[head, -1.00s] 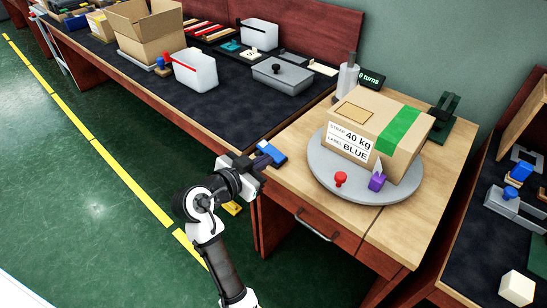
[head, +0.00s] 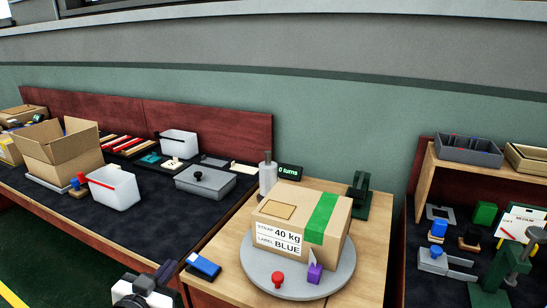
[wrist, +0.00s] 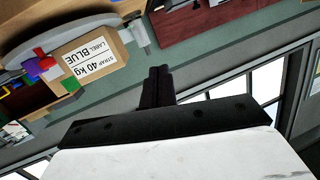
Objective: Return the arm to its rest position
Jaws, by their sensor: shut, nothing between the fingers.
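My gripper (head: 166,271) is at the bottom of the head view, beside the front left corner of the wooden turntable bench (head: 225,240). Most of my arm is below the picture edge. In the wrist view the dark fingers of my gripper (wrist: 157,85) are together with nothing between them. The wrist view is turned upside down, with the strapped box (wrist: 88,60) at its upper left, apart from the fingers.
The box (head: 327,238) with a green strap sits on a grey turntable (head: 330,285). A red knob piece (head: 278,279) and a purple block (head: 315,273) are at its front. A blue-and-white block (head: 203,266) lies near my gripper. Dark-topped benches flank both sides.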

